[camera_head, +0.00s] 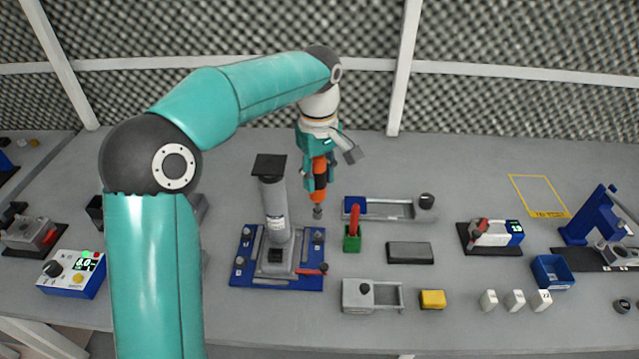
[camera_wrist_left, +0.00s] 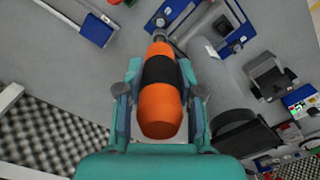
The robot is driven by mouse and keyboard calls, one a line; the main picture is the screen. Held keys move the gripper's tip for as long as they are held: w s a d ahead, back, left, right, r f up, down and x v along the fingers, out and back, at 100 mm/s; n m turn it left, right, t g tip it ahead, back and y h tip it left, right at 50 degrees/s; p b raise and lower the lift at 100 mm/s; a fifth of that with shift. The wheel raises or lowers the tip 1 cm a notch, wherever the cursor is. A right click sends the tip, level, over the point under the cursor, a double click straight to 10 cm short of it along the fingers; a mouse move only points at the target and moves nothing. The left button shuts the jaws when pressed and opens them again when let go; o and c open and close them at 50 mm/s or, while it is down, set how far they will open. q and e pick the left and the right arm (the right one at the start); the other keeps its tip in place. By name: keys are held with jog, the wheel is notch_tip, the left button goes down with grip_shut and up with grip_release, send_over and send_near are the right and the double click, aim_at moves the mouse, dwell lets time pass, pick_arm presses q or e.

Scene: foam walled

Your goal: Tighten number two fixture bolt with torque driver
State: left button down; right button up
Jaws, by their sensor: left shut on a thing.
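My left gripper (camera_head: 320,172) is shut on an orange and black torque driver (camera_head: 319,178), which points downward with its grey tip low. The driver (camera_wrist_left: 161,110) also shows between the fingers in the left wrist view. The fixture is a blue plate (camera_head: 248,276) with a grey column (camera_head: 275,212) standing on it and bolts near its corners. The driver's tip appears just above the far right bolt (camera_head: 318,235) in the head view; a gap shows between them. I cannot read the bolt numbers. My right gripper is not in view.
Right of the fixture are a green holder (camera_head: 352,243) with a red-handled tool, a grey block (camera_head: 410,253) and a slide tray (camera_head: 385,208). A yellow block (camera_head: 432,299) lies in front. A control box (camera_head: 72,274) stands left. The bench behind the fixture is clear.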

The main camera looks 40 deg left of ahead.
aim_at(319, 201)
pick_arm(q)
jog(key=shift+r, duration=0.15)
jog(key=shift+f+b, duration=1.8)
jog(key=shift+f, duration=1.15)
jog(key=shift+s+p, duration=0.1)
jog(key=shift+p, duration=0.3)
jog(key=shift+d+f+b, duration=0.1)
jog(key=shift+f+b, duration=0.25)
jog(key=shift+f, duration=0.2)
jog(key=shift+r, duration=0.1)
dwell(0.7)
jog(key=shift+f, duration=0.3)
dwell(1.3)
dwell(0.5)
